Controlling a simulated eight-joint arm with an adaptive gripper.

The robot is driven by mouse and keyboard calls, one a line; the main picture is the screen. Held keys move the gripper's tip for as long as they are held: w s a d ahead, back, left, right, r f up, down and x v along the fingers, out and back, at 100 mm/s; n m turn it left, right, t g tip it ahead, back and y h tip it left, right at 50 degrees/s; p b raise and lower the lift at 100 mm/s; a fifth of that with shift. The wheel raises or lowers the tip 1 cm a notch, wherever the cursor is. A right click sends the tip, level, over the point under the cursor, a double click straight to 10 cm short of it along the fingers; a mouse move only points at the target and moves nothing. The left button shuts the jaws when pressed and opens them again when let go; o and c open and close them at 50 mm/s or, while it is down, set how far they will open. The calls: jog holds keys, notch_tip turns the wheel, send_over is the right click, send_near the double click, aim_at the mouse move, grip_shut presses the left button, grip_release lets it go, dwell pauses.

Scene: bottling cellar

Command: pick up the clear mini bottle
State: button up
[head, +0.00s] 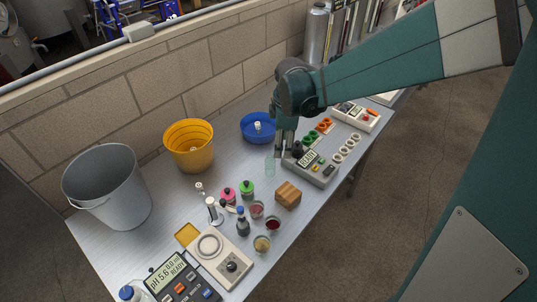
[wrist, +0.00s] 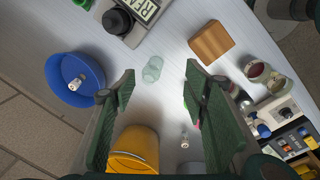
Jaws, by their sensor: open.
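The clear mini bottle (head: 270,166) stands on the metal table near the middle, pale green and see-through. It also shows in the wrist view (wrist: 152,69), beyond my fingertips and between their lines, a little nearer the left finger. My gripper (head: 284,144) is above the table, just up and right of the bottle in the head view. In the wrist view my gripper (wrist: 158,82) has its two green fingers wide apart with nothing between them. I cannot tell the exact gap between fingertips and bottle.
A wooden block (head: 288,195) and a grey meter (head: 312,165) stand close by the bottle. A blue bowl (head: 252,138) holding a small white item and a yellow bucket (head: 189,160) stand toward the wall. Small jars, a dark bottle (head: 242,222) and a scale-like device (head: 222,262) crowd the front.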

aim_at(271, 156)
jog(key=w+a+f+n, duration=0.1)
jog(key=f, duration=0.2)
jog(key=w+a+f+n+g, duration=0.1)
jog(key=w+f+n, duration=0.1)
jog(key=f, duration=0.1)
jog(key=w+a+f+n, duration=0.1)
jog(key=f, duration=0.2)
jog(key=shift+w+a, duration=0.3)
jog(key=shift+a, duration=0.1)
jog(key=shift+f, duration=1.25)
jog(key=shift+s+a+f+b, duration=0.15)
jog(key=shift+f+b, duration=0.25)
jog(key=shift+f, duration=2.2)
jog(key=c, duration=1.1)
